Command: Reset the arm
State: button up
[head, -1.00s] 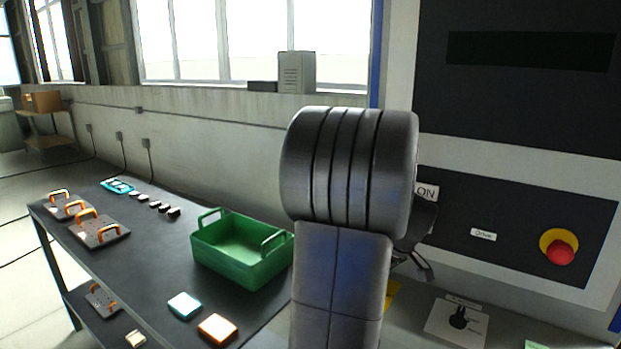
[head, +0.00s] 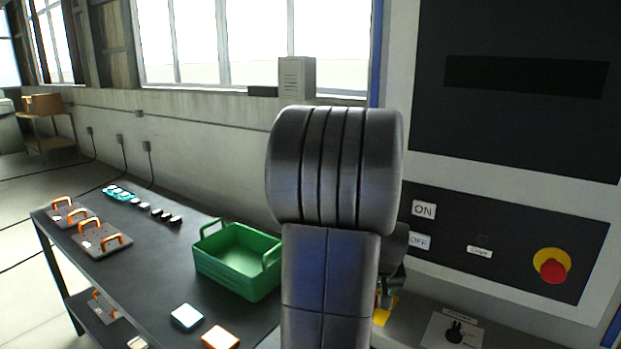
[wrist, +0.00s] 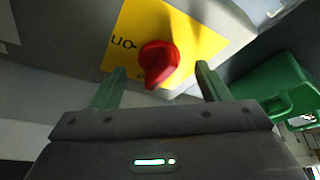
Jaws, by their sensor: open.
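My arm stands upright in the middle of the head view and hides most of what is behind it. My gripper (wrist: 160,82) shows in the wrist view with its two fingers apart and nothing held between them. A red rotary knob (wrist: 158,62) on a yellow plate (wrist: 190,35) lies just beyond and between the fingertips in that picture. I cannot tell whether the fingers touch it. In the head view only a small part of the yellow plate (head: 383,312) shows beside my arm.
A dark table (head: 150,265) at left holds a green bin (head: 235,275), orange-handled plates (head: 100,240) and small blocks. At right is a control panel (head: 480,235) with ON and OFF labels and a red emergency button (head: 553,268). The green bin also shows in the wrist view (wrist: 265,90).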

jog(key=shift+a+m+h+b, duration=0.15)
jog(key=shift+m+h, duration=0.25)
jog(key=shift+m, duration=0.75)
jog(key=shift+m+h+b, duration=0.15)
jog(key=shift+m+h, duration=0.25)
jog(key=shift+m, duration=0.75)
jog(key=shift+m+h+b, duration=0.35)
jog(key=shift+m+h, duration=0.05)
jog(key=shift+m, duration=0.6)
jog(key=shift+r+g, duration=0.1)
jog(key=shift+g, duration=0.3)
